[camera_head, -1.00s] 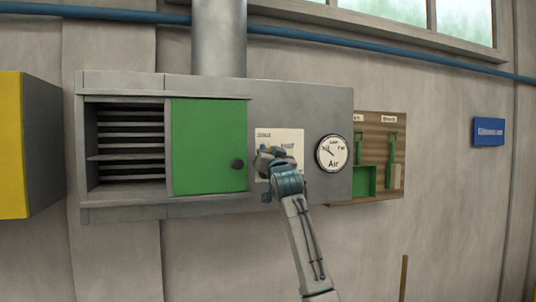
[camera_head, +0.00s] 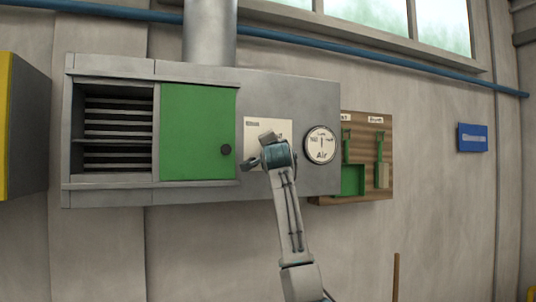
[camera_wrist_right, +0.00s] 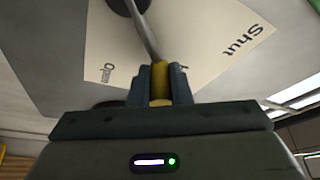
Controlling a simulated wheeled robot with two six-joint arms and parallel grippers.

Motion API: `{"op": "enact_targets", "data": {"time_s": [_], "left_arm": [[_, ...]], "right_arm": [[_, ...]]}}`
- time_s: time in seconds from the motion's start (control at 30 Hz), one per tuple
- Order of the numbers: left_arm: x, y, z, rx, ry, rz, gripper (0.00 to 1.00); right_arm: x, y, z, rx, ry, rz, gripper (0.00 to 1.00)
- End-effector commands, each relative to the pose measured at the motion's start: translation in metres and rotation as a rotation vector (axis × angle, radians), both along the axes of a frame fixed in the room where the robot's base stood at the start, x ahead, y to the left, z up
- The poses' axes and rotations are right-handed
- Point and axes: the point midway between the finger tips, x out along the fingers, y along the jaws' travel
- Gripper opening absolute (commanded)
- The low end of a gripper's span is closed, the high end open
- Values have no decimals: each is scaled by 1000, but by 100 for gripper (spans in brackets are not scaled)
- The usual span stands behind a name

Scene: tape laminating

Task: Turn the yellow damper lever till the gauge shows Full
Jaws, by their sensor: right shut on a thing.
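The yellow damper lever shows in the right wrist view as a yellow grip (camera_wrist_right: 160,78) on a metal rod that runs up to a dark round hub (camera_wrist_right: 128,4). My right gripper (camera_wrist_right: 160,90) is shut on the yellow grip, one dark finger on each side. In the head view my right gripper (camera_head: 262,150) is in front of the cream label plate (camera_head: 255,128) and hides part of it; the lever is hidden there. The round gauge (camera_head: 321,145), marked Air, is just right of the gripper. Its needle looks near upright, but is small. My left gripper is not in view.
The grey wall unit (camera_head: 110,198) has a green door (camera_head: 198,132) with a dark knob (camera_head: 226,150), left of my gripper. A wooden board (camera_head: 365,190) with green tools hangs to the right. The wall below is mostly clear.

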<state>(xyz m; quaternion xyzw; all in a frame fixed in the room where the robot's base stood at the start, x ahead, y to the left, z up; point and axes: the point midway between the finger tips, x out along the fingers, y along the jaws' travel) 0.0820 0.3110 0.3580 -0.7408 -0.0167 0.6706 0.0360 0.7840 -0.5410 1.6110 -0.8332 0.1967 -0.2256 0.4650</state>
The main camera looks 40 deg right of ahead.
Motion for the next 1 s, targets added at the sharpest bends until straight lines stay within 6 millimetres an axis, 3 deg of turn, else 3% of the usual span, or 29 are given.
{"op": "enact_targets", "data": {"time_s": [0.4,1.0], "left_arm": [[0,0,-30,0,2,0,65],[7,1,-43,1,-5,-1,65]], "right_arm": [[-4,-14,-26,377,-91,0,0],[-4,-18,-48,696,-167,0,0]]}}
